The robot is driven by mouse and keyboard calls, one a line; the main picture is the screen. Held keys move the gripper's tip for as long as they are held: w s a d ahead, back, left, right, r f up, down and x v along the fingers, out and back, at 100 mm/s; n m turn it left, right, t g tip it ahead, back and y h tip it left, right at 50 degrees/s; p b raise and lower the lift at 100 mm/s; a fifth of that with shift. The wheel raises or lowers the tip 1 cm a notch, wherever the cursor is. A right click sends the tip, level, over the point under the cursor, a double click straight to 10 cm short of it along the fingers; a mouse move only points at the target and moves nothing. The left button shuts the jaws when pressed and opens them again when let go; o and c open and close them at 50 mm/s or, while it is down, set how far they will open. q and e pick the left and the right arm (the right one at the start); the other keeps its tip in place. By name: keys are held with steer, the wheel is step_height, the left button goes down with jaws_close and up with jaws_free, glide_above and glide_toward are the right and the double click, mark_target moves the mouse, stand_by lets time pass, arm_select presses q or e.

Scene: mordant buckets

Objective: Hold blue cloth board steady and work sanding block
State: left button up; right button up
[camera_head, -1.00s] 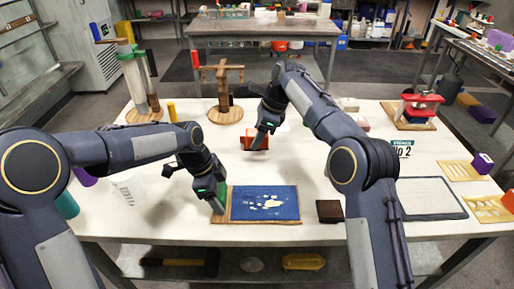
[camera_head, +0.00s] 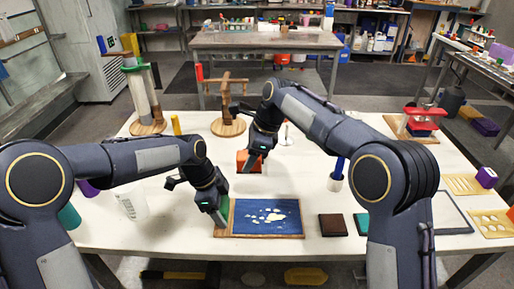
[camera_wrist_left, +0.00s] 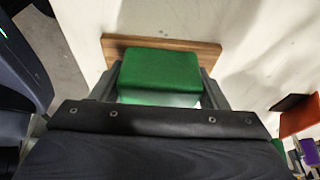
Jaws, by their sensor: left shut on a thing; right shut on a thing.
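The blue cloth board (camera_head: 280,207) lies flat near the table's front edge, a wooden board with blue cloth and pale, cream-coloured patches. My left gripper (camera_head: 219,209) is at its left end, shut on a green block (camera_head: 223,203). In the left wrist view the green block (camera_wrist_left: 160,75) sits between the fingers, over the board's wooden strip (camera_wrist_left: 195,50). My right gripper (camera_head: 253,163) is shut on an orange-red block (camera_head: 242,158), which may be the sanding block, behind the blue cloth. Whether this block touches the table I cannot tell.
A dark brown block (camera_head: 333,225) and a teal block (camera_head: 361,223) lie right of the board. A white cup (camera_head: 335,184) with a blue stick stands behind them. A clear beaker (camera_head: 131,204) stands left. A wooden stand (camera_head: 228,127) is at the back.

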glide_above(242, 214)
steer(key=d, duration=0.1)
steer(key=f, duration=0.1)
steer(key=shift+s+d+f, duration=0.15)
steer(key=shift+s+f, duration=0.05)
steer(key=shift+f, duration=1.6)
steer(key=shift+s+d+f, duration=0.1)
steer(key=shift+s+f, duration=0.05)
steer(key=shift+f, duration=1.65)
steer(key=shift+d+f, duration=0.55)
steer(key=shift+d, duration=0.35)
steer(key=shift+c, duration=0.3)
steer(key=shift+d, duration=4.85)
steer(key=shift+a, duration=5.8)
steer(key=shift+w+d, duration=0.2)
steer(key=shift+d, duration=0.45)
steer(key=shift+w+d, duration=0.15)
steer(key=shift+d, duration=4.6)
steer(key=shift+a, duration=5.4)
step_height(242, 214, up, 8)
